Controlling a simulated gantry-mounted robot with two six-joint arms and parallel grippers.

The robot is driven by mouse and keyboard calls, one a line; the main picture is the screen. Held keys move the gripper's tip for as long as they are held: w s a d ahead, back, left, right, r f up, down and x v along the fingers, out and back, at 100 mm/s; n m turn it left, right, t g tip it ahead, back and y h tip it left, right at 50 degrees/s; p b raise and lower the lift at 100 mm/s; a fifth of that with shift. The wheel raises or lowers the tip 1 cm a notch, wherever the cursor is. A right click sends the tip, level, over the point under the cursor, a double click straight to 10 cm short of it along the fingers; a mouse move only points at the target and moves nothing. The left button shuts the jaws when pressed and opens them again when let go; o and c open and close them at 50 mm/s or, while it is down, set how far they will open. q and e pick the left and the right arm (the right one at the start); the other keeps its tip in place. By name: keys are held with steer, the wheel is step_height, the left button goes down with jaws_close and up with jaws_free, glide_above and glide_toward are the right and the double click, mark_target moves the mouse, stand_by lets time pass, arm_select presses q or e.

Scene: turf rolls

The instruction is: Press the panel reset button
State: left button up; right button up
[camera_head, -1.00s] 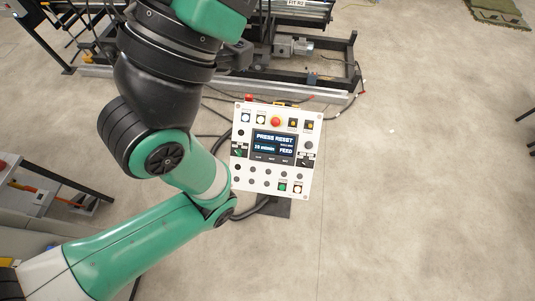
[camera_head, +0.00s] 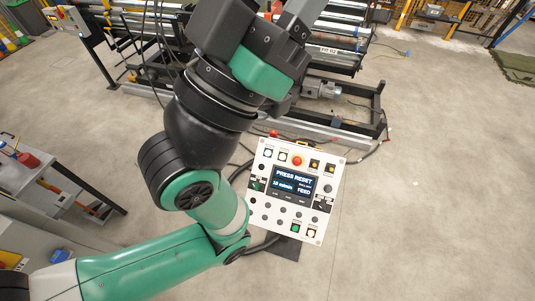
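A white control panel (camera_head: 334,195) stands tilted on a dark post right of the picture's middle. A red mushroom button (camera_head: 297,160) is at the panel's top. Beside it are a blue-lit button (camera_head: 268,153), a white one and two amber ones. A green button (camera_head: 296,229) and a pale yellow-lit one (camera_head: 311,233) are at the bottom. Button labels are too small to read. My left arm rises left of the panel. My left gripper (camera_head: 302,12) is at the top edge, beyond the panel, its fingertips not clear. My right gripper is out of view.
A roller conveyor machine (camera_head: 335,65) with a dark frame and motor stands behind the panel. Cables run on the floor around the panel's post. A table (camera_head: 75,185) with red items is at the left. Floor right of the panel is clear.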

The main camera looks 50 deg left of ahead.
arm_select(q)
jaws_close()
stand_by(1.5)
